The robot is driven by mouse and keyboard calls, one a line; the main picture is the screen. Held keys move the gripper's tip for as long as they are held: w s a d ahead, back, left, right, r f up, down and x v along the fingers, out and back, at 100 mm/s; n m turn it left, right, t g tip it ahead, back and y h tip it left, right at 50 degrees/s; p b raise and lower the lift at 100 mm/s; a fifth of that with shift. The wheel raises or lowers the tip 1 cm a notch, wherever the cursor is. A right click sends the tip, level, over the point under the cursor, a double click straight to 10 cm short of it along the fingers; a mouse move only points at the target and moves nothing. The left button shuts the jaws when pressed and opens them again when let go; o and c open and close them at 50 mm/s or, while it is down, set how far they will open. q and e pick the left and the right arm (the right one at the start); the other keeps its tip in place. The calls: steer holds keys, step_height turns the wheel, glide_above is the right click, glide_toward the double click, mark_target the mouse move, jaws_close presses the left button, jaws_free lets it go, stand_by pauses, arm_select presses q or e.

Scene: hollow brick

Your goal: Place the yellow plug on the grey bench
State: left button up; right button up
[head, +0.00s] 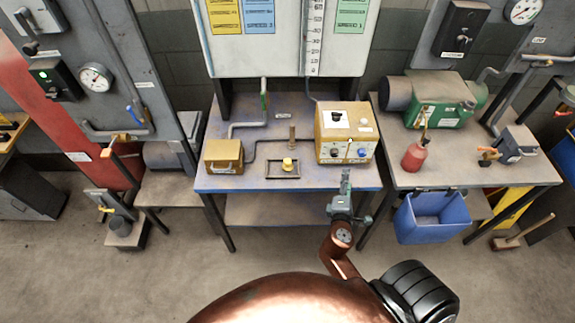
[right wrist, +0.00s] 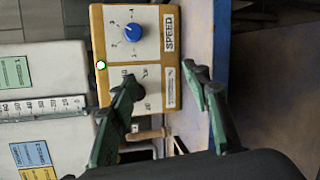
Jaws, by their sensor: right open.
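The small yellow plug (head: 288,164) stands inside a low dark frame (head: 270,177) on the blue-topped table (head: 225,184) in the head view. A grey-topped bench (head: 525,174) stands to the right of that table. My right gripper (head: 346,174) is over the front right part of the blue table, to the right of the plug and apart from it. In the right wrist view the right gripper (right wrist: 158,72) is open, its fingers apart in front of a yellow control box (right wrist: 150,65). I cannot make out the plug there. My left gripper is not in view.
The control box with its blue knob (right wrist: 133,32) stands behind my right gripper. A smaller yellow box (head: 223,156) is at the table's left. The grey bench carries a green motor (head: 440,103), a red bottle (head: 414,157) and a clamp-like tool. A blue bin (head: 432,222) hangs at its front.

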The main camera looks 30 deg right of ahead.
mark_target(289, 166)
steer(key=w+a+n+t, duration=0.1)
steer(key=w+a+n, duration=0.1)
steer(key=n, duration=0.1)
steer(key=w+a+r+n+t, duration=0.1)
steer(key=w+a+n+t, duration=0.1)
steer(key=w+n, duration=0.1)
steer(key=w+a+r+n+t+y, duration=0.1)
steer(key=w+a+n, duration=0.1)
steer(key=n, duration=0.1)
steer(key=shift+w+n, duration=0.25)
steer(key=shift+n, duration=0.15)
steer(key=w+a+f+n+t+y, duration=0.1)
steer(key=w+a+n, duration=0.1)
steer(key=n, duration=0.1)
steer(key=w+a+f+n+y, duration=0.1)
steer(key=a+f+n+y, duration=0.1)
steer(key=a+n, duration=0.1)
steer(key=w+a+f+n+t+y, duration=0.1)
steer(key=w+a+n+y, duration=0.1)
steer(key=n, duration=0.2)
steer(key=shift+w+a+f+t, duration=0.3)
steer(key=shift+w+a, duration=0.05)
steer(key=shift+a, duration=0.05)
steer(key=shift+n, duration=0.6)
steer(key=x, duration=0.6)
steer(key=shift+w+a+f, duration=0.1)
steer(key=shift+w+f, duration=0.25)
steer(key=shift+w, duration=0.6)
steer(key=shift+c, duration=0.4)
jaws_close()
